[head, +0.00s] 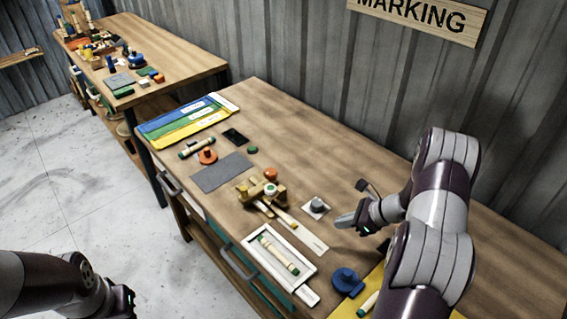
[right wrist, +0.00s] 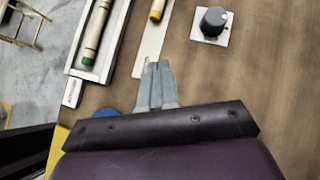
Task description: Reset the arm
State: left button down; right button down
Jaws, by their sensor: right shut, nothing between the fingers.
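My right gripper (head: 346,220) is above the right part of the wooden workbench, to the right of a grey knob on a white plate. Its fingers are together and hold nothing; they also show shut in the right wrist view (right wrist: 157,68). The grey knob (head: 317,206) shows ahead and to the right of the fingers in the right wrist view (right wrist: 213,21). My left arm comes in at the lower left, with its end (head: 122,300) low over the floor; its fingers are not clear.
A white tray (head: 250,246) holds a rattan piece (head: 279,254). A blue round part (head: 347,281) sits near the yellow mat (head: 349,306). Tools lie in a wooden holder (head: 262,190). A grey mat (head: 222,173) lies further left. A second bench (head: 190,68) stands behind.

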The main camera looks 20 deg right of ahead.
pick_arm(q)
jog(key=shift+a, duration=0.1)
pick_arm(e)
jog(key=s+a+r+n+g+h, duration=0.2)
jog(key=s+a+r+n, duration=0.4)
jog(key=n, duration=0.7)
jog(key=s+a+r+n+g+h, duration=0.3)
jog(key=s+a+r+n, duration=0.4)
jog(key=n, duration=0.7)
jog(key=s+a+h, duration=0.1)
jog(key=s+a, duration=0.1)
jog(key=a, duration=0.2)
jog(key=shift+s+a, duration=0.15)
jog(key=shift+a, duration=0.15)
pick_arm(q)
jog(key=shift+w, duration=0.2)
jog(key=shift+s, duration=0.1)
pick_arm(e)
jog(key=shift+r, duration=0.1)
